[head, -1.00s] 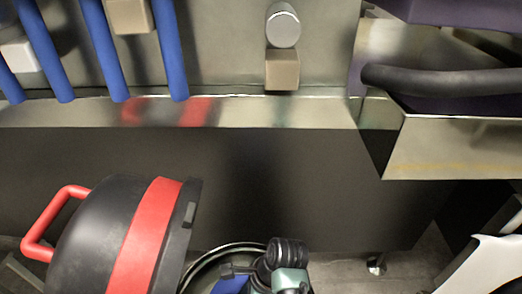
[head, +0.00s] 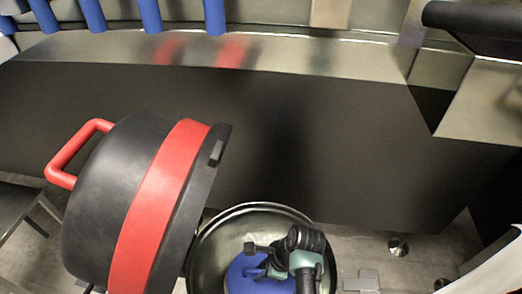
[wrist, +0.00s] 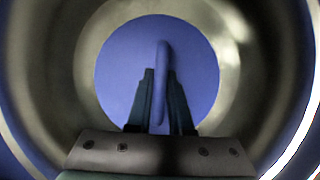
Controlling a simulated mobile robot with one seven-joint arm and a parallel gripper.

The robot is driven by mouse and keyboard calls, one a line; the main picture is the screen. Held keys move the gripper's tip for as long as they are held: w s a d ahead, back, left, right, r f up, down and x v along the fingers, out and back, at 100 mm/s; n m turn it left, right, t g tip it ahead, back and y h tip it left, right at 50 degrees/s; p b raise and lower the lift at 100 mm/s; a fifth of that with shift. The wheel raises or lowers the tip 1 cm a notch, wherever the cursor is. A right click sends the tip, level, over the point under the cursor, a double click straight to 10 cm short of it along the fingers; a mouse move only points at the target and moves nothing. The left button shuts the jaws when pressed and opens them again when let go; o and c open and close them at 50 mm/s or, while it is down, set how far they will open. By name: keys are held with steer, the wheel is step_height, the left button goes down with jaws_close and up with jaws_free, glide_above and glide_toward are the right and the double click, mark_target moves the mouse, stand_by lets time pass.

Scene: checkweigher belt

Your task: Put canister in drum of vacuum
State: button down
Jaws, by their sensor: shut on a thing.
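The vacuum stands low in the head view. Its black lid (head: 120,190) with a red band is tipped open to the left of its metal drum (head: 212,222). A round blue piece, which I take for the canister (head: 240,275), shows inside the drum's rim. My gripper (head: 266,262) reaches down into the drum over it. In the wrist view the canister (wrist: 115,60) is a blue disc with an upright fin, and my gripper (wrist: 160,78) is shut on that fin. The drum wall (wrist: 88,60) rings it. Whether the canister touches the drum floor cannot be told.
A red handle (head: 65,165) sticks out left from the lid. Behind the vacuum is a long dark panel (head: 300,140) under a metal ledge (head: 330,55). A metal foot (head: 397,247) stands on the floor to the right.

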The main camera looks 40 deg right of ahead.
steer(key=shift+f, duration=0.1)
steer(key=shift+f, duration=0.45)
steer(key=c, duration=0.8)
jaws_free()
steer(key=shift+r, duration=0.45)
steer(key=p+v, duration=0.5)
steer(key=v, duration=0.6)
steer(key=shift+w+d+r, duration=0.1)
steer(key=shift+r, duration=0.05)
steer(key=shift+s+d+r, duration=0.15)
steer(key=shift+s+r, duration=0.05)
steer(key=shift+r, duration=0.25)
